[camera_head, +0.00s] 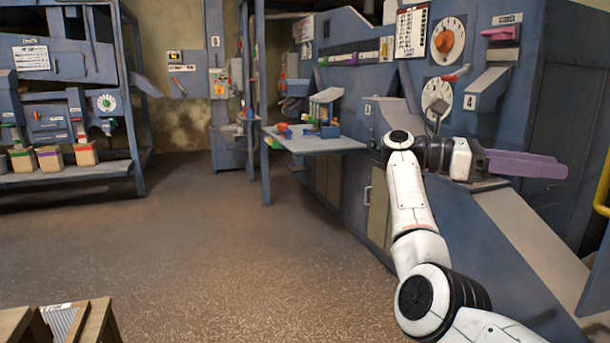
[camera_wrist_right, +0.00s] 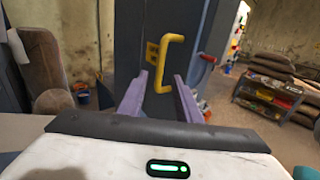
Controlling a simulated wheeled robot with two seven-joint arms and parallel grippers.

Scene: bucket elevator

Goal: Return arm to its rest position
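My right arm comes in from the lower right of the head view and reaches over the blue-grey machine (camera_head: 510,225). Its gripper (camera_head: 545,164) has purple fingers and points to the right, just above the sloped ledge under the dials. In the right wrist view the two purple fingers (camera_wrist_right: 159,100) stand apart with nothing held between them. A yellow handle (camera_wrist_right: 168,62) on a dark panel shows beyond and between the fingertips, apart from them as far as I can tell. My left arm and gripper are not in view.
A small shelf (camera_head: 312,143) with coloured parts juts from the machine. A rack (camera_head: 75,175) with several small bins stands at the left. A wooden crate (camera_head: 98,325) is at the lower left. The floor (camera_head: 220,240) between is clear. Shelving (camera_wrist_right: 268,100) shows in the wrist view.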

